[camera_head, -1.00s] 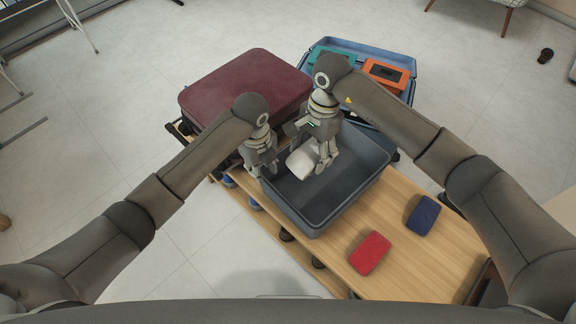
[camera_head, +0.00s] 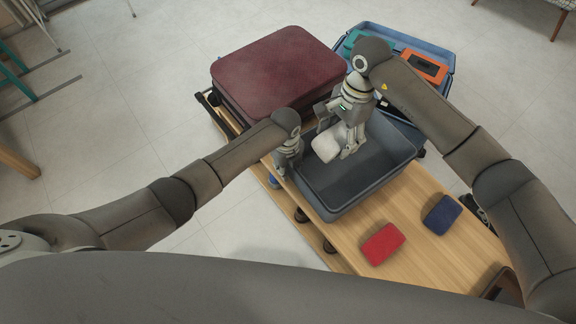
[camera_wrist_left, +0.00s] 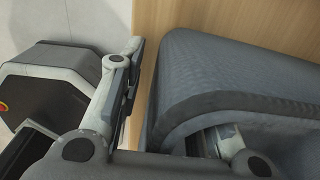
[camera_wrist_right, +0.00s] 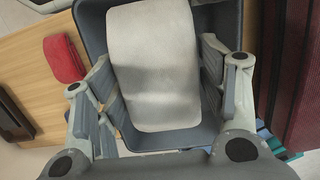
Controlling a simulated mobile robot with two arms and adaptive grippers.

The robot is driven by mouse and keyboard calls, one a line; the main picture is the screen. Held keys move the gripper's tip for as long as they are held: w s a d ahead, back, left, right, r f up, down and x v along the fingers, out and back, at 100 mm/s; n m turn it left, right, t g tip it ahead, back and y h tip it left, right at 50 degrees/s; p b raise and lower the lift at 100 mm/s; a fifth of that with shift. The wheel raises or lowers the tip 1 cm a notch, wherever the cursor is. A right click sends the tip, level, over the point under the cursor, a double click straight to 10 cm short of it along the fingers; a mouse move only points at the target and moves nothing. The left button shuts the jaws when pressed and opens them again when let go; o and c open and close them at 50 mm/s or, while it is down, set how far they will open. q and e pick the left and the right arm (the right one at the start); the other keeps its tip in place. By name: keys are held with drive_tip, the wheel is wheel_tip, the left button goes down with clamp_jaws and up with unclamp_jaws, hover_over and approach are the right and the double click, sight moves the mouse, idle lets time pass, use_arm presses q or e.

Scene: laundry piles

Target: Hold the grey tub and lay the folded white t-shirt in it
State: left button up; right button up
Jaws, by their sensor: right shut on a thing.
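The grey tub (camera_head: 338,211) stands on the wooden table, and its padded rim fills the right of the left wrist view (camera_wrist_left: 240,80). My left gripper (camera_head: 287,160) is at the tub's left rim, one finger outside and one inside. A gap shows between the outer finger and the wall, so it is open around the rim. My right gripper (camera_head: 339,140) is shut on the folded white t-shirt (camera_head: 325,147). In the right wrist view the t-shirt (camera_wrist_right: 155,65) lies flat between both fingers, over the tub's inside. Whether it touches the tub floor cannot be told.
A dark red suitcase (camera_head: 275,70) stands behind the tub to the left. An open blue suitcase (camera_head: 400,40) with a teal and an orange item (camera_head: 424,66) is behind right. A red item (camera_head: 383,243) and a dark blue item (camera_head: 441,215) lie on the table (camera_head: 420,255) in front.

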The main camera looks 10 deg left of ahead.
use_arm(q)
clamp_jaws()
use_arm(e)
hover_over(331, 188)
drive_tip(key=f, duration=1.5)
drive_tip(key=shift+w+d+f, duration=0.25)
drive_tip(key=shift+f, duration=2.3)
